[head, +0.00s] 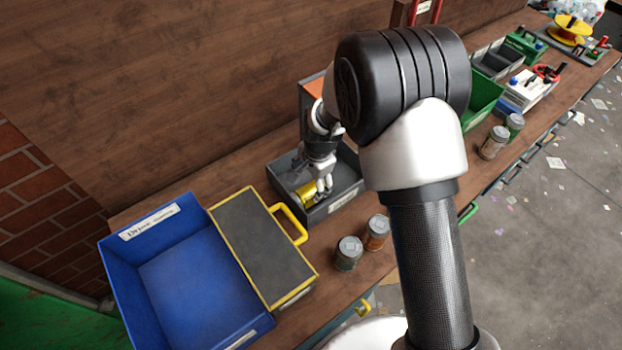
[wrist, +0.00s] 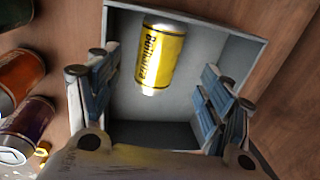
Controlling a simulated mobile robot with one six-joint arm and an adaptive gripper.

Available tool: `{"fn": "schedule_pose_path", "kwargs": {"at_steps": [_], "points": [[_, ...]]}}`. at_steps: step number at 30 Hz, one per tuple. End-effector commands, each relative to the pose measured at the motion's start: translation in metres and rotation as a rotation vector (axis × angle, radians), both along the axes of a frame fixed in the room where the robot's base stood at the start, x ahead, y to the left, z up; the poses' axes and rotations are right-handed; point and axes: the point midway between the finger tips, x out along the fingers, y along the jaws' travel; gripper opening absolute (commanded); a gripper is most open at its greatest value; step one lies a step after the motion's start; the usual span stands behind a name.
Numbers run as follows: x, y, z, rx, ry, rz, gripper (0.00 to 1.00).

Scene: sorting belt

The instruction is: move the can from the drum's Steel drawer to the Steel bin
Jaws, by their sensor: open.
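A yellow can (head: 307,195) lies on its side inside a grey open-topped bin (head: 345,202); the label on the bin's front is too small to read. In the wrist view the yellow can (wrist: 160,58) shows dark lettering and lies near one wall of the grey bin (wrist: 128,133). My gripper (head: 323,184) is over the bin, pointing down, close to the can. In the wrist view my gripper (wrist: 158,98) is open, with blue-grey pads wide apart and the can beyond them. I cannot tell which container is the drum's Steel drawer.
Two upright cans, one grey-green (head: 348,254) and one orange (head: 376,233), stand in front of the bin. A yellow-edged dark box (head: 262,250) and a blue bin (head: 190,270) stand to the left. More cans (head: 494,143) stand right of my arm.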

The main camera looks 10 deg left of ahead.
Motion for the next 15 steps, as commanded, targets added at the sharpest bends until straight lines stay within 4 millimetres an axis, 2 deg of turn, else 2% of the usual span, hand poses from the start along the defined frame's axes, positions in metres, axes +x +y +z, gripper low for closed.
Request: {"fn": "schedule_pose_path", "kwargs": {"at_steps": [4, 8, 15], "points": [[0.0, 0.0, 0.006, 0.001, -0.001, 0.0, 0.73], [0.0, -0.001, 0.026, 0.002, -0.003, 0.0, 0.73], [-0.006, -0.008, 0.08, 0.002, -0.003, -0.001, 0.73]]}}
